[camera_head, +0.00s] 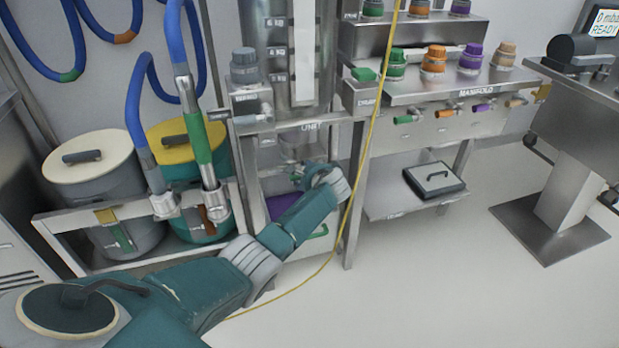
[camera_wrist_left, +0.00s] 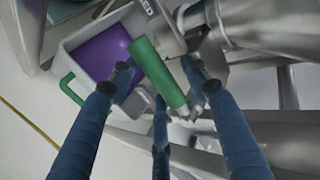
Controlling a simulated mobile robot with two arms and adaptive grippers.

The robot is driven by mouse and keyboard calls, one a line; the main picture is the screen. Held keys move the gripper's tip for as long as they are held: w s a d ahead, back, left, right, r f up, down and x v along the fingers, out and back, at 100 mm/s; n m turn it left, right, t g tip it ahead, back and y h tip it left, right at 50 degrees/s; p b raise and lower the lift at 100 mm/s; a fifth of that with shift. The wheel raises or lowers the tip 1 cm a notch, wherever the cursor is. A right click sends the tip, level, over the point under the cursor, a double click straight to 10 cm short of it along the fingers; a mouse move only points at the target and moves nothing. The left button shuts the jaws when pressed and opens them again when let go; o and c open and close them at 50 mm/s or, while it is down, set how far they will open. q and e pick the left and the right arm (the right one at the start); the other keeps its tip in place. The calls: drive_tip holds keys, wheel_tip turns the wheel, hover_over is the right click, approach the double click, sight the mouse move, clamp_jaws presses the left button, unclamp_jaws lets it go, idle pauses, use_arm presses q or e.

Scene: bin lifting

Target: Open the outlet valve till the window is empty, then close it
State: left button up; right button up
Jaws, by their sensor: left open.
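The tank (camera_head: 304,92) stands upright at top centre in the head view. Its tall pale window (camera_head: 304,40) faces me; I cannot tell a liquid level in it. In the left wrist view a green lever (camera_wrist_left: 158,72), apparently the outlet valve handle, slants beneath the metal pipework. My left gripper (camera_wrist_left: 166,78) is open, its blue fingers on both sides of the lever; contact is unclear. In the head view the left gripper (camera_head: 297,176) is under the tank, partly hidden by my wrist. A light bin (camera_wrist_left: 66,62) with purple inside lies below the lever. My right gripper is not in view.
A yellow cable (camera_head: 366,150) hangs right of my arm. Lidded drums (camera_head: 95,180) and blue hoses (camera_head: 135,110) are at left. Floor at lower right is clear.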

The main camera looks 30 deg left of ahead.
use_arm(q)
drive_tip(key=v, duration=0.7)
drive_tip(key=shift+s+d+r, duration=0.2)
drive_tip(key=shift+d, duration=0.05)
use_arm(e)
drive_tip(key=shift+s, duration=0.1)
